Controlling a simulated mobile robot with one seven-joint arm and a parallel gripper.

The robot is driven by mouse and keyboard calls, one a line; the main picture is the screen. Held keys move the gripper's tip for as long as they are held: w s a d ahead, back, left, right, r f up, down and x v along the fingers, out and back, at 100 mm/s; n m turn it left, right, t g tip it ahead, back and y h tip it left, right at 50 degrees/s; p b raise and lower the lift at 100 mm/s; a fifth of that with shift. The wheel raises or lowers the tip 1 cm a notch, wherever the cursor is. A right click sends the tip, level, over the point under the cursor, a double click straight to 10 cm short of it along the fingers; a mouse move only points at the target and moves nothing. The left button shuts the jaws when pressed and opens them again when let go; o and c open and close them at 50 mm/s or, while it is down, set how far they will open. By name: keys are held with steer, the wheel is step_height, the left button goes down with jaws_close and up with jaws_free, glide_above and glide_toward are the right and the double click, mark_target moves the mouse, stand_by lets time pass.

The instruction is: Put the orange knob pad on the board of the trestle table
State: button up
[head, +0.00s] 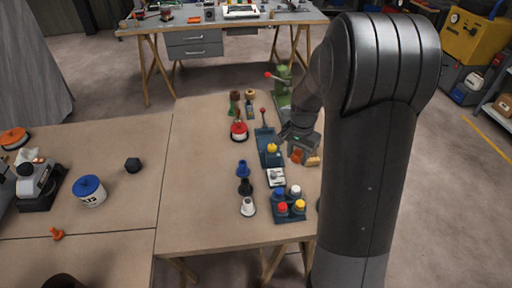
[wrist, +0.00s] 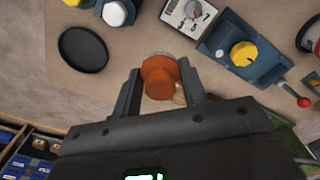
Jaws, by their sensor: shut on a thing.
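My gripper (wrist: 160,84) is shut on the orange knob pad (wrist: 160,76), which sits between the two fingers in the wrist view. Its round orange knob faces the camera and a paler rim shows at its far edge. In the head view my gripper (head: 298,137) is over the right side of the trestle table's board (head: 200,215), with a bit of orange (head: 295,156) beneath it. I cannot tell whether the pad touches the board. The tan board also shows in the wrist view (wrist: 110,75).
Close by stand a blue unit with a yellow knob (head: 272,150), a white dial box (head: 276,177), a block of coloured knobs (head: 290,204) and a green press (head: 281,85). A black disc (wrist: 83,49) lies near my gripper. The board's left and front left are clear.

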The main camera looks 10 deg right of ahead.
steer(key=s+d+m, duration=0.2)
steer(key=s+d, duration=0.2)
steer(key=d, duration=0.4)
steer(key=s+d+m, duration=0.2)
steer(key=s+d, duration=0.2)
steer(key=d, duration=0.5)
glide_above(316, 179)
step_height(316, 179, down, 7)
steer(key=shift+s+a+f, duration=0.1)
steer(key=shift+f, duration=1.9)
steer(key=shift+f, duration=0.1)
steer(key=o, duration=1)
steer(key=shift+c, duration=0.2)
